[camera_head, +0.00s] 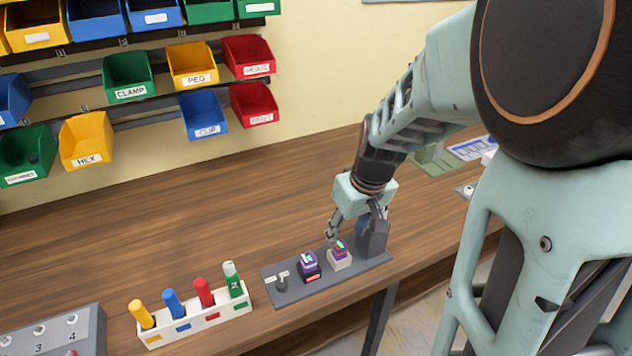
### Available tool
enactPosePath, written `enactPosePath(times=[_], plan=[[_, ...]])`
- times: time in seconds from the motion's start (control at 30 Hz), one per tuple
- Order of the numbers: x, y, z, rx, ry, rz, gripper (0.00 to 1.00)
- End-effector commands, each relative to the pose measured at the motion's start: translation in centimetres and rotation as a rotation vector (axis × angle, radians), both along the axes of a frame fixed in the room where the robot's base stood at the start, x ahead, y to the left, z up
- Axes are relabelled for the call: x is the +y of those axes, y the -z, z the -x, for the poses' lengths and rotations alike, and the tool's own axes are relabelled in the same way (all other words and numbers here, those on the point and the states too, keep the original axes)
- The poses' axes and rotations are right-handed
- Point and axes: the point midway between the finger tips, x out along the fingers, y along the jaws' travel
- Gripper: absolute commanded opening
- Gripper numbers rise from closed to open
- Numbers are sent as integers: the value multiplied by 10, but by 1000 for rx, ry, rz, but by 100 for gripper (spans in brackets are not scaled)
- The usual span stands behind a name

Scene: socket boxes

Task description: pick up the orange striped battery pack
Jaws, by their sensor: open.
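A grey socket board (290,296) lies near the table's front edge. On it, a small purple pack with orange-red on it and a green mark on top (341,246) sits in a white socket. To its left, a second purple pack (308,260) with a green top sits in a dark socket with an orange-red label. The stripes are too small to read clearly. My gripper (354,231) points down, open, just above the right pack. Its left finger is close above that pack's upper left side; its right finger is by a dark grey block. I cannot tell whether either finger touches.
The dark grey upright block (372,238) stands at the board's right end, beside the gripper. A white rack (200,327) with several coloured cylinders stands left of the board. A grey numbered panel (55,334) is at the lower left. The wooden table behind is clear.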

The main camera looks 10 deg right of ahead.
Motion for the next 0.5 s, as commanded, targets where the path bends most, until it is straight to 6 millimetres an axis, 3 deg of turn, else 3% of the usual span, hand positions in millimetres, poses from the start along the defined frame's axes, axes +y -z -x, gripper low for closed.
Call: enactPosePath(times=[0.27,0.5], plan=[[3,21,-5,2,1,-1,42],[7,51,-13,2,-1,0,42]])
